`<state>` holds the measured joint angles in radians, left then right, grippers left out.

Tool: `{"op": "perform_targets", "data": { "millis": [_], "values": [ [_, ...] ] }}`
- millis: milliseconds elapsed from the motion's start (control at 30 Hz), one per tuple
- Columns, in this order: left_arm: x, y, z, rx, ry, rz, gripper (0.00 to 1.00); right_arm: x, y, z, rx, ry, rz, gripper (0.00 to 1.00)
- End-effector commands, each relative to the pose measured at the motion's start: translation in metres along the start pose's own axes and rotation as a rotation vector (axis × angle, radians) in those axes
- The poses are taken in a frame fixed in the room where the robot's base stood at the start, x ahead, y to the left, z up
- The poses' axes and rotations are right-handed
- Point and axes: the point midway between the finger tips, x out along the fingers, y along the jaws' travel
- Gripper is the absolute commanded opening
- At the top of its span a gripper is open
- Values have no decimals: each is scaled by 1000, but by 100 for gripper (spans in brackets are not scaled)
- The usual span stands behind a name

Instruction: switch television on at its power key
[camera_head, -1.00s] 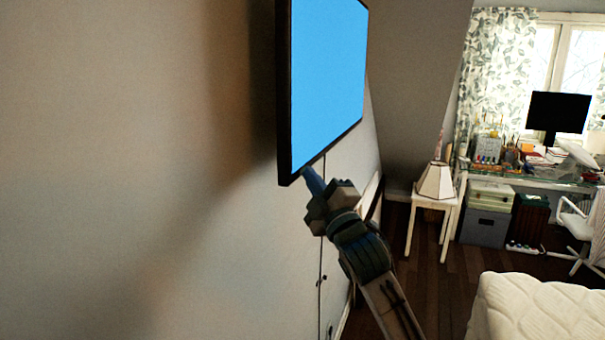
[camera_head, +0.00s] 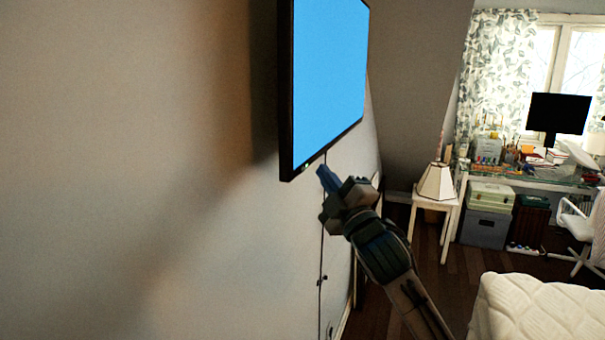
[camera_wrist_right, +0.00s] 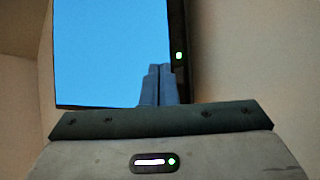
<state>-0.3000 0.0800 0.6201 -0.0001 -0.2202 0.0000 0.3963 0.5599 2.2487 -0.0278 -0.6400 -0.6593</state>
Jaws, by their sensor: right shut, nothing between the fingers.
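The television (camera_head: 328,80) hangs on the wall at the upper middle of the head view, its screen lit plain blue. It also fills the upper left of the right wrist view (camera_wrist_right: 105,50). A small green-lit spot (camera_wrist_right: 179,56) shows on its dark frame there; a small light mark (camera_head: 306,166) shows on the lower frame edge in the head view. My right gripper (camera_head: 322,171) is shut and empty, its blue fingertips just below and right of the television's lower near corner, seemingly apart from it. The fingers also show in the right wrist view (camera_wrist_right: 158,84). My left gripper is not in view.
A white side table with a lamp (camera_head: 436,181) stands at the back. A desk with a black monitor (camera_head: 558,113) and a white chair (camera_head: 577,222) are at the far right. A bed (camera_head: 535,308) fills the lower right corner. The wall left of the television is bare.

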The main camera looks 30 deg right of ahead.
Motion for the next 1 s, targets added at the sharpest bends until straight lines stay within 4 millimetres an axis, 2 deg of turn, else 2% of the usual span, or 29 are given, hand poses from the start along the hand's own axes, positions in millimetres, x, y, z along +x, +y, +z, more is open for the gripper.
{"op": "perform_targets", "data": {
  "millis": [200, 333, 1000],
  "values": [
    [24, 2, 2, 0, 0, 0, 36, -18, 7, 13, -8, 3, 1, 0],
    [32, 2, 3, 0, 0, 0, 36, -24, 14, 18, -5, 1, 0, 0],
    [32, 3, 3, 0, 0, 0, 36, -26, 18, 18, 1, 1, 0, 0]
  ]
}}
